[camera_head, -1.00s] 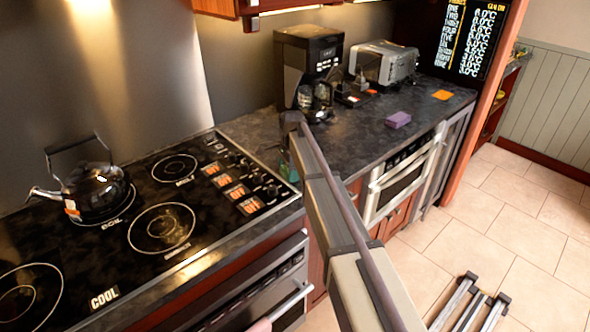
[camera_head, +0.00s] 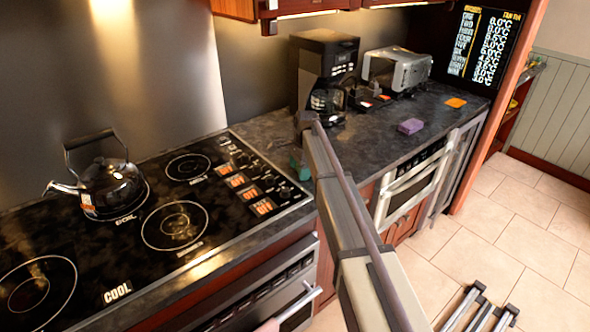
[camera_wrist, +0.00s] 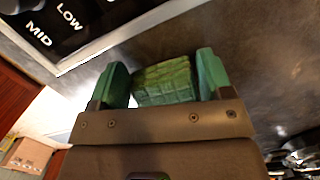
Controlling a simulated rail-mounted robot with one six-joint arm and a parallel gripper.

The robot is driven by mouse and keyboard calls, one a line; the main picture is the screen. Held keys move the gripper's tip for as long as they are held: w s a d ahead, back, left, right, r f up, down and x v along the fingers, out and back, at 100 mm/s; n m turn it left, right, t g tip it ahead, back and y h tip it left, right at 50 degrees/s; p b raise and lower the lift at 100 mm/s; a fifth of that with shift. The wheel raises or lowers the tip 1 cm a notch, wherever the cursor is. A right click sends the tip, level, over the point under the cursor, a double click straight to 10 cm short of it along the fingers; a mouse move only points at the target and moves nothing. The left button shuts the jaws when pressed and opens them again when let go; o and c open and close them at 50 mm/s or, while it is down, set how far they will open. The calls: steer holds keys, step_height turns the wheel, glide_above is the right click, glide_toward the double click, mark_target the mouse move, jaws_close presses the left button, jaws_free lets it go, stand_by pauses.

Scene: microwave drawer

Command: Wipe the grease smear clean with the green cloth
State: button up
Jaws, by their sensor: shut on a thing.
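My gripper (camera_wrist: 162,68) is shut on the green cloth (camera_wrist: 165,84), a folded block held between the two green fingers in the wrist view. In the head view my arm reaches over the counter, and a bit of green at my gripper (camera_head: 298,164) shows beside the cooktop's right edge, partly hidden by the arm. I cannot tell whether the cloth touches the counter. I cannot pick out the grease smear with certainty; the counter by my gripper is mottled and partly covered by the arm.
A black cooktop (camera_head: 130,265) with a kettle (camera_head: 110,187) lies to the left. A coffee maker (camera_head: 322,70) stands just behind my gripper, a toaster oven (camera_head: 397,68) further right. A purple sponge-like block (camera_head: 411,126) and an orange square (camera_head: 456,102) lie on the counter (camera_head: 380,150).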

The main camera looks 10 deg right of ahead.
steer(key=shift+w+d, duration=0.25)
steer(key=shift+d, duration=0.35)
steer(key=shift+w+d, duration=0.2)
steer(key=shift+d, duration=0.4)
steer(key=shift+w+d, duration=0.45)
steer(key=shift+d, duration=0.1)
steer(key=shift+w+d, duration=0.4)
steer(key=shift+d, duration=0.3)
steer(key=shift+w+d, duration=0.35)
steer(key=shift+d, duration=0.35)
steer(key=shift+w+d, duration=0.4)
steer(key=shift+d, duration=0.3)
step_height(320, 180, up, 8)
steer(key=p, duration=0.8)
steer(key=shift+r, duration=0.15)
